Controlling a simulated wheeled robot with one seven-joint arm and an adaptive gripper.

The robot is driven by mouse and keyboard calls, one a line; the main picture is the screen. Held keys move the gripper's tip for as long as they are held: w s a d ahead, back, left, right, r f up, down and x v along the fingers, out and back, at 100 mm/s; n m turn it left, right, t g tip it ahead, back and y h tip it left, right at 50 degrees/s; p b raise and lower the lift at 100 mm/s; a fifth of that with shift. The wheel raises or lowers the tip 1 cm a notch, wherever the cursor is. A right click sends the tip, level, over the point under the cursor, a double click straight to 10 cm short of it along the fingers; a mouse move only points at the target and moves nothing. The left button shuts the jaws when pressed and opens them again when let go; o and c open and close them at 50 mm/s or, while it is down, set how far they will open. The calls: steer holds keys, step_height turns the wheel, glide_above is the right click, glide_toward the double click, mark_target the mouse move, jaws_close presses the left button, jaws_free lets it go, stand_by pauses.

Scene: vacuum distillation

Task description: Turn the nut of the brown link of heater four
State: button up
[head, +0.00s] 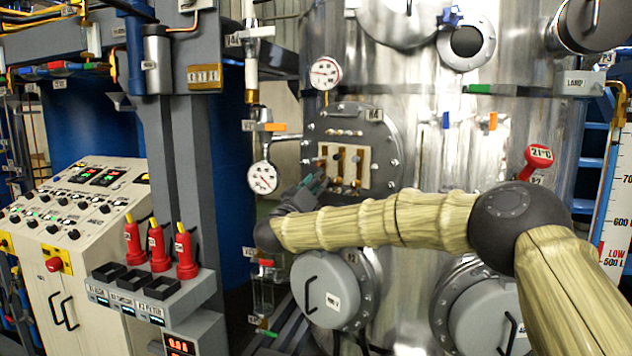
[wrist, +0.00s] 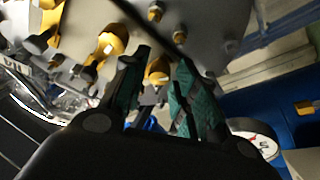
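The heater flange labelled H4 (head: 375,115) is on the steel vessel, with a cream terminal plate (head: 384,168) carrying upright links and brass nuts. The links (head: 357,158) look dark and brownish, too small to tell apart by colour. My gripper (head: 320,178) is at the plate's lower left side. In the wrist view my gripper (wrist: 165,57) is open, with its green-padded fingers apart. A brass nut (wrist: 157,70) shows in the gap between the fingers; I cannot tell whether they touch it. A larger brass nut (wrist: 108,46) is to the left of the fingers.
A round gauge (head: 263,177) hangs left of my gripper, and another gauge (head: 325,73) is above the flange. A grey round cover (head: 328,290) is below my arm.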

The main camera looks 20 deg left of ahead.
jaws_close()
steer(key=shift+a+f+m+b, duration=0.1)
steer(key=shift+f+m+b, duration=0.05)
steer(key=shift+m+b, duration=0.3)
steer(key=shift+w+a+m+g+h+b, duration=0.1)
steer(key=shift+m+g+h+b, duration=0.35)
steer(key=shift+m+h+b, duration=1.35)
steer(key=shift+a+m+g+h+b, duration=0.15)
steer(key=shift+m+g+h+b, duration=0.4)
steer(key=shift+m, duration=2.35)
steer(key=shift+w+a+m+g+h+b, duration=0.1)
steer(key=shift+m+g+h+b, duration=0.2)
steer(key=shift+m+h+b, duration=1.55)
steer(key=shift+m+y+p, duration=0.45)
steer(key=shift+m+y, duration=0.05)
steer(key=shift+m, duration=0.3)
